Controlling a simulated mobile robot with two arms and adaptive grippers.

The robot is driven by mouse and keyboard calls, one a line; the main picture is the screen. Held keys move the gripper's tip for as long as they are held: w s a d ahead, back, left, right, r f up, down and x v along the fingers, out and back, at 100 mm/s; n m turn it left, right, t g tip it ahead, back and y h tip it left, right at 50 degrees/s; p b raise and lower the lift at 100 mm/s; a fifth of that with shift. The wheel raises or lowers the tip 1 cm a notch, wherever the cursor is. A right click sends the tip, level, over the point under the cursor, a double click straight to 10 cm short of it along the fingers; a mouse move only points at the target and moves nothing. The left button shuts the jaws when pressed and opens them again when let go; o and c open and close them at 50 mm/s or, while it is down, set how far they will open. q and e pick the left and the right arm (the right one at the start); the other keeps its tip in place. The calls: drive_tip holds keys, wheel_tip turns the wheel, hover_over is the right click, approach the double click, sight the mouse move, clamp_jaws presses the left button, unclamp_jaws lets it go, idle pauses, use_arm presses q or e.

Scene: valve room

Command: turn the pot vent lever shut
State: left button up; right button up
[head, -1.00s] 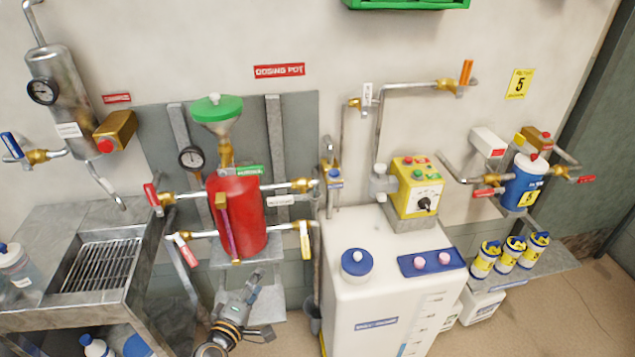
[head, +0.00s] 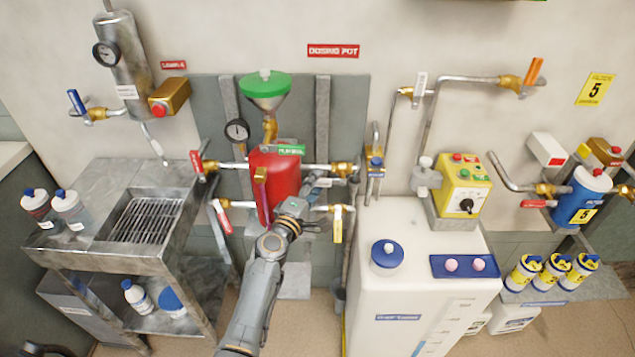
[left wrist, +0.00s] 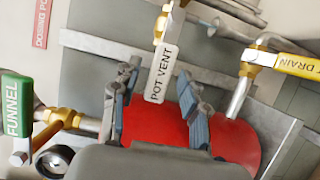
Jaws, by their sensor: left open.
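The pot vent lever is a white tag-like handle marked POT VENT, (left wrist: 162,72) on a brass valve in the left wrist view. In the head view its pale handle (head: 322,182) shows just right of the red pot (head: 284,172), partly near my gripper. My left gripper (left wrist: 158,72) is open, with one finger on each side of the handle in the left wrist view. Whether either finger touches it I cannot tell. In the head view the left gripper (head: 305,197) is in front of the red pot. The right gripper is out of view.
A green funnel valve handle (left wrist: 14,103) is left and a yellow drain lever (left wrist: 300,65) right in the left wrist view. Red-handled valves (head: 197,165) are left of the pot. A white tank (head: 420,265) stands right, a steel sink bench (head: 95,255) left.

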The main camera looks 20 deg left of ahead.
use_arm(q)
drive_tip(key=shift+w+d, duration=0.1)
drive_tip(key=shift+w, duration=0.7)
clamp_jaws()
